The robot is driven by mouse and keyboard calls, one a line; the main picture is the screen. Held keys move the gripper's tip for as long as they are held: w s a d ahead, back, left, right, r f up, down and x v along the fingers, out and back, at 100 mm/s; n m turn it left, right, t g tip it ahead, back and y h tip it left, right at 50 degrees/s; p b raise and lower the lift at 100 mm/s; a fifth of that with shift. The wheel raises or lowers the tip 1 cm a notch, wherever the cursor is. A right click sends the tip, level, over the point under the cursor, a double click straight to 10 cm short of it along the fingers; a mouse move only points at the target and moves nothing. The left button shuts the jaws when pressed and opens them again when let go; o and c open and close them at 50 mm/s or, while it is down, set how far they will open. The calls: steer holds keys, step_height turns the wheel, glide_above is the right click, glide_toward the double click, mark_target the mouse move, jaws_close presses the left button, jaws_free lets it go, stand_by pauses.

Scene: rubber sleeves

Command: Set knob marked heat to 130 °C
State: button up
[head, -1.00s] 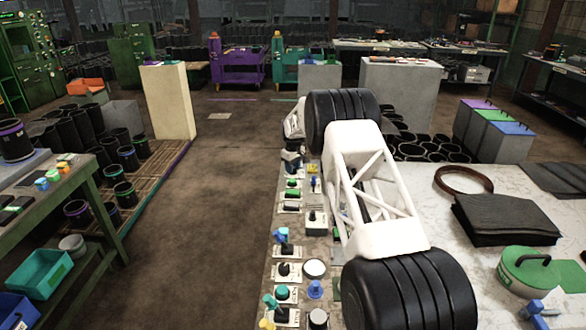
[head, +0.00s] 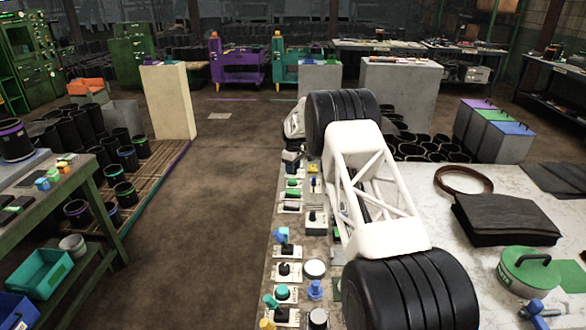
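A row of controls on small plates runs along the left edge of the pale worktop (head: 397,213). The plate markings are too small to read, so I cannot tell which knob is marked heat. My arm hides part of the row, and the fingers are too small to tell open from shut.
A black folded sheet (head: 505,218) and a green round lid (head: 529,270) lie on the right of the worktop. Open floor lies left.

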steer(key=shift+o, duration=1.4)
steer(key=shift+r, duration=3.9)
